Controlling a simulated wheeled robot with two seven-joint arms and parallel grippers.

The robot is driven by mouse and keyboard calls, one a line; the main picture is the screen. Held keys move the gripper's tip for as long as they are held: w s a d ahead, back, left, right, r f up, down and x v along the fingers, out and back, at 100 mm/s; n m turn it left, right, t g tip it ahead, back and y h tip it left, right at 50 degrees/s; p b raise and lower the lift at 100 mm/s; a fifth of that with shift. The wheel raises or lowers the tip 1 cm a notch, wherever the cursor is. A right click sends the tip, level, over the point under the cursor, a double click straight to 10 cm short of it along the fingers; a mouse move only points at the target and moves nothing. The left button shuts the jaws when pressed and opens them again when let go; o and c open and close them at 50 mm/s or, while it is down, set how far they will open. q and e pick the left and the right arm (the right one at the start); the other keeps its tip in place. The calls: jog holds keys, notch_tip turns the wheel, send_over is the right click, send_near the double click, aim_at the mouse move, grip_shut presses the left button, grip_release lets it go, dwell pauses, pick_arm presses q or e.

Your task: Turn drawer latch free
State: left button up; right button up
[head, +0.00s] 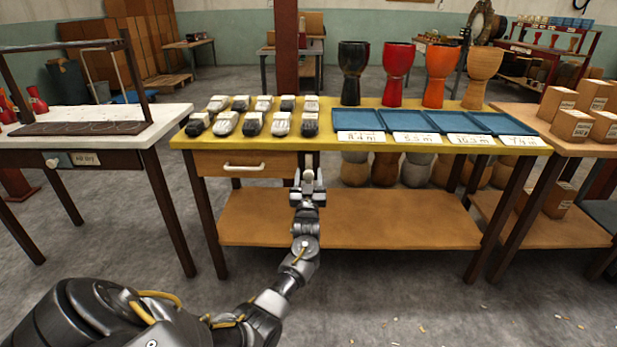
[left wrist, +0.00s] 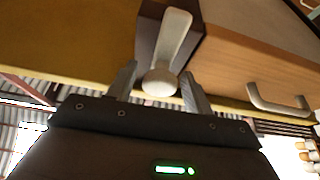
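The drawer latch is a pale lever with a round knob (left wrist: 160,80), mounted on a dark brown post in the left wrist view. In the head view the latch (head: 309,159) shows small at the right end of the wooden drawer (head: 230,163). The drawer looks shut, with a white handle (head: 244,167); this handle also shows in the left wrist view (left wrist: 277,100). My left gripper (head: 308,182) is just in front of the latch. Its two fingers stand apart, one on each side of the knob, with visible gaps. My right gripper is not in view.
The yellow tabletop (head: 325,110) holds several shoe-like blocks, blue trays and goblet drums. A wooden lower shelf (head: 370,222) lies under it, with more drums behind. A white table (head: 90,135) stands to the left, and a table with boxes (head: 572,125) to the right.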

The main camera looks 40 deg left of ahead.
pick_arm(q)
jog(key=p+v, duration=0.2)
jog(key=v, duration=0.8)
jog(key=shift+s+d+f, duration=0.2)
jog(key=shift+s, duration=0.1)
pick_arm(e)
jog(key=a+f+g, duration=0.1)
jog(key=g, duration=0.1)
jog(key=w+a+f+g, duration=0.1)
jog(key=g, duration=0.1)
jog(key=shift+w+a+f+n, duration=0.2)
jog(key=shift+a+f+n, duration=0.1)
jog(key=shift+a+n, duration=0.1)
